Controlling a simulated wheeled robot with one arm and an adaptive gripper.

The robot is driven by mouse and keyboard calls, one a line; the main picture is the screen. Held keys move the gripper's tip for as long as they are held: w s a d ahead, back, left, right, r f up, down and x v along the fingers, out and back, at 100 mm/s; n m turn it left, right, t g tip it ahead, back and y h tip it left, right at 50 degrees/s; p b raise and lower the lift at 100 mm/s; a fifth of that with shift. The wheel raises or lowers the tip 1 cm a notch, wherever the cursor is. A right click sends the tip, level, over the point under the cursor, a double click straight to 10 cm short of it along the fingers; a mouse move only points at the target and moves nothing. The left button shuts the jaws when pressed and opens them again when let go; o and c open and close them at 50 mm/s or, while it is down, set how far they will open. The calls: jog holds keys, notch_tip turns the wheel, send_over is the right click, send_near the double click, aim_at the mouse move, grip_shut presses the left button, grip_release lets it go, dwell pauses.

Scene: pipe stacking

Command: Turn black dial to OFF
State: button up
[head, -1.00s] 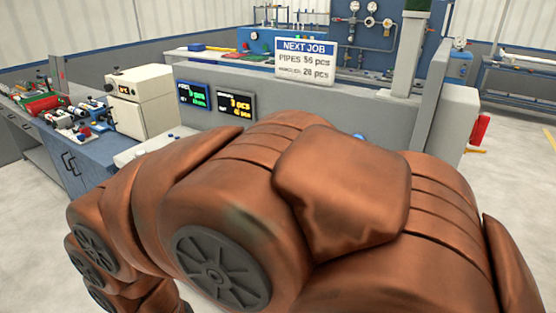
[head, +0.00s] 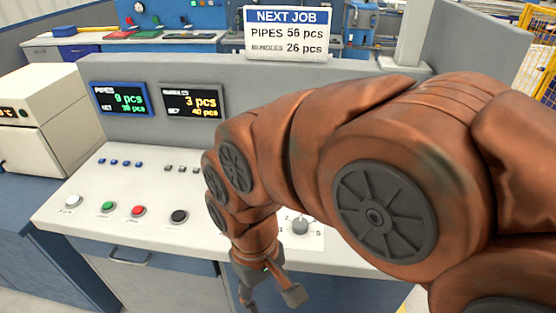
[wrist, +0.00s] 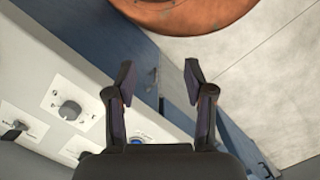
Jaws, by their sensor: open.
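My gripper (head: 270,297) hangs in front of the console's front edge in the head view, pointing down. In the wrist view its two fingers (wrist: 158,82) are apart with nothing between them. A round black control (head: 179,217) sits on the sloped white panel, left of my arm; I cannot tell whether it is a dial or a button. A grey dial (head: 300,226) with markings shows right of my forearm. The wrist view shows a grey dial (wrist: 69,110) and a dark knob (wrist: 14,133) on the panel, left of the fingers. No OFF label is readable.
The white panel (head: 90,222) also carries white, green and red buttons (head: 138,210). Two displays (head: 118,98) and a NEXT JOB sign (head: 287,33) stand behind it. My arm hides the panel's middle. A cream box (head: 40,120) stands at the left. Floor is clear right of the fingers in the wrist view.

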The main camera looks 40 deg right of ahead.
jog(key=shift+o, duration=1.3)
jog(key=w+d+r+m, duration=0.2)
jog(key=w+m, duration=0.4)
jog(key=w, duration=0.2)
jog(key=shift+d, duration=0.35)
jog(key=w+d+m, duration=0.7)
jog(key=w+d+f+m+t, duration=0.1)
jog(key=w+d+m, duration=0.6)
jog(key=w, duration=0.1)
jog(key=w+d+f+m, duration=0.1)
jog(key=w+d+m, duration=0.6)
jog(key=w, duration=0.1)
jog(key=shift+w+d+m+t+p, duration=0.1)
jog(key=shift+d+m+t+p, duration=0.2)
jog(key=shift+t, duration=0.1)
jog(key=shift+w+d+f+m, duration=0.15)
jog(key=shift+d+f+m, duration=0.05)
jog(key=shift+d+m, duration=0.1)
jog(key=shift+f+p, duration=1.15)
jog(key=shift+f, duration=2.6)
jog(key=shift+c, duration=0.2)
